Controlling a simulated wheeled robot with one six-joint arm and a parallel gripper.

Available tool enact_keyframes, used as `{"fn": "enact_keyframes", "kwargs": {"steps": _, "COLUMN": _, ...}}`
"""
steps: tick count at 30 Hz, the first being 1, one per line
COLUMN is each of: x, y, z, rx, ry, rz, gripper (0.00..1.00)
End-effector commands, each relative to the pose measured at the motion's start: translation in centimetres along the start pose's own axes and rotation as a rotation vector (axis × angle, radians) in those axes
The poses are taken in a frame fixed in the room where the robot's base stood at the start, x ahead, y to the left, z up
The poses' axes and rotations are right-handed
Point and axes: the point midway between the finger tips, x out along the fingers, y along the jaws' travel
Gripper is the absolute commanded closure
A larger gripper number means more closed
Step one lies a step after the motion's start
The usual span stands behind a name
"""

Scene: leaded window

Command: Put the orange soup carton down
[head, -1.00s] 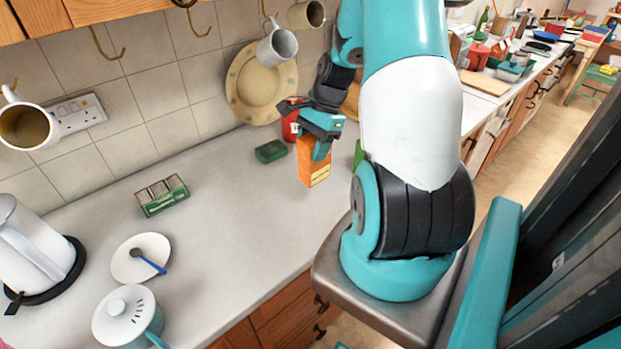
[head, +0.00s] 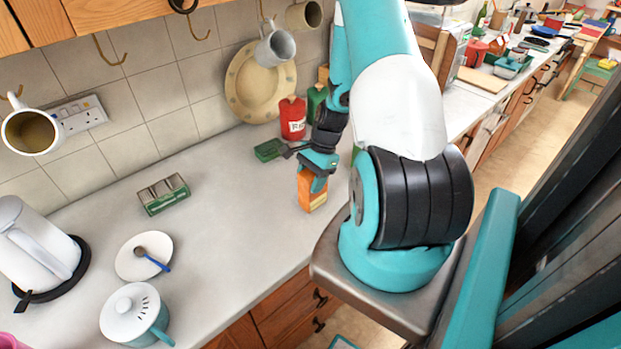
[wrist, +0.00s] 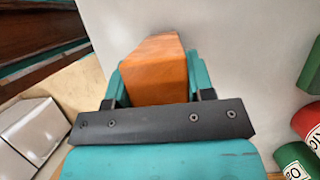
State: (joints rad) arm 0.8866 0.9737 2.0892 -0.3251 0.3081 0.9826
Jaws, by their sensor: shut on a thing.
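The orange soup carton (head: 312,197) is upright at the counter, toward its front edge in the head view. My gripper (head: 318,172) is shut on the carton from above, with its teal fingers on either side of the upper part. In the wrist view the carton (wrist: 157,70) sits between the two fingers of my gripper (wrist: 155,85), over the pale counter (wrist: 240,50). I cannot tell whether the carton's base touches the counter or hangs just above it.
A red canister (head: 293,118) and a green canister (head: 316,100) stand behind, near the wall. A green block (head: 269,150) lies left of them. A toast rack (head: 163,194), a saucer (head: 144,257), a teapot (head: 134,314) and a kettle (head: 32,245) stand left. The counter left of the carton is clear.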

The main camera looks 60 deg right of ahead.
Motion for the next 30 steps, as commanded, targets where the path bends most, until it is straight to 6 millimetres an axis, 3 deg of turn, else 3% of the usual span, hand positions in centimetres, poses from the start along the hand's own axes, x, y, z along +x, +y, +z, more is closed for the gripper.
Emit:
{"fn": "enact_keyframes", "kwargs": {"steps": 2, "x": 0.3, "y": 0.0, "z": -0.1, "rx": 0.0, "ry": 0.0, "rz": 0.0, "gripper": 0.79}}
{"fn": "enact_keyframes", "kwargs": {"steps": 3, "x": 0.2, "y": 0.0, "z": -0.1, "rx": 0.0, "ry": 0.0, "rz": 0.0, "gripper": 0.44}}
{"fn": "enact_keyframes", "kwargs": {"steps": 6, "x": 0.2, "y": 0.0, "z": -0.1, "rx": 0.0, "ry": 0.0, "rz": 0.0, "gripper": 0.26}}
{"fn": "enact_keyframes", "kwargs": {"steps": 14, "x": 0.1, "y": 0.0, "z": 0.0, "rx": 0.0, "ry": 0.0, "rz": 0.0, "gripper": 0.26}}
{"fn": "enact_keyframes", "kwargs": {"steps": 19, "x": -1.1, "y": -0.1, "z": -0.1, "rx": 0.0, "ry": 0.002, "rz": -0.003, "gripper": 0.26}}
{"fn": "enact_keyframes", "kwargs": {"steps": 30, "x": -8.6, "y": -0.1, "z": -0.2, "rx": 0.0, "ry": 0.004, "rz": -0.005, "gripper": 0.26}}
